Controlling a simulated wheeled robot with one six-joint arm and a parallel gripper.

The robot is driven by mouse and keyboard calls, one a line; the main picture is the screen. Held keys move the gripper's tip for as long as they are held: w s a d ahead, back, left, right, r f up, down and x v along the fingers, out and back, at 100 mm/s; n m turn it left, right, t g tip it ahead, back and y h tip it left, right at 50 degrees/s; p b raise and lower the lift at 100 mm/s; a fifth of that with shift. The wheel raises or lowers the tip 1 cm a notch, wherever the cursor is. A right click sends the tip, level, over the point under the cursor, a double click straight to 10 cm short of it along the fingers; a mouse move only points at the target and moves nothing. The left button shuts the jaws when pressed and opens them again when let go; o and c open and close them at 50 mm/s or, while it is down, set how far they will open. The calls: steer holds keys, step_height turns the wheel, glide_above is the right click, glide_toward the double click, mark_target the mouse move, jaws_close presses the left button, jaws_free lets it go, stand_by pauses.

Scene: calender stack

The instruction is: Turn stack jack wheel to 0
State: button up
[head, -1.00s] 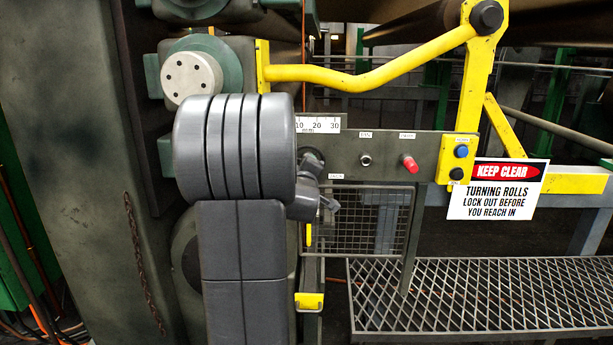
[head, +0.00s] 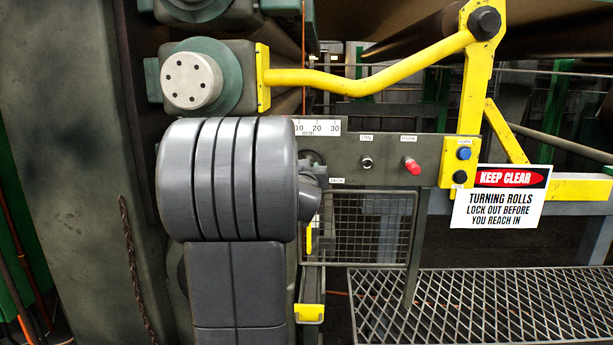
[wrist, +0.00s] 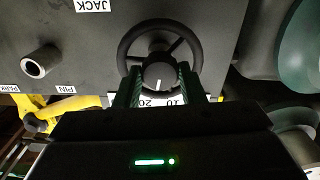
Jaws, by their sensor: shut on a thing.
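The dark jack wheel (wrist: 160,42) is on the grey panel under an upside-down JACK label in the wrist view. Its rim is a ring with spokes, and its hub (wrist: 158,71) carries a short white mark. My gripper (wrist: 159,80) has one finger on each side of the hub and is shut on the wheel. In the head view my arm hides most of the wheel; only a dark edge (head: 316,157) shows above the JACK label. The white scale (head: 318,127) reads 10, 20, 30 there; no pointer is visible on it.
A red knob (head: 411,165) and a small metal knob (head: 366,162) are on the panel to the right. A yellow bar (head: 370,80) crosses above. A KEEP CLEAR sign (head: 500,197) hangs at right. A mesh guard (head: 365,228) is below.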

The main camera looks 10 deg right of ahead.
steer(key=shift+f+m+b, duration=0.1)
steer(key=shift+m+b, duration=2.15)
steer(key=shift+m, duration=5.75)
steer(key=o, duration=1)
steer(key=v, duration=1.4)
steer(key=shift+p, duration=0.4)
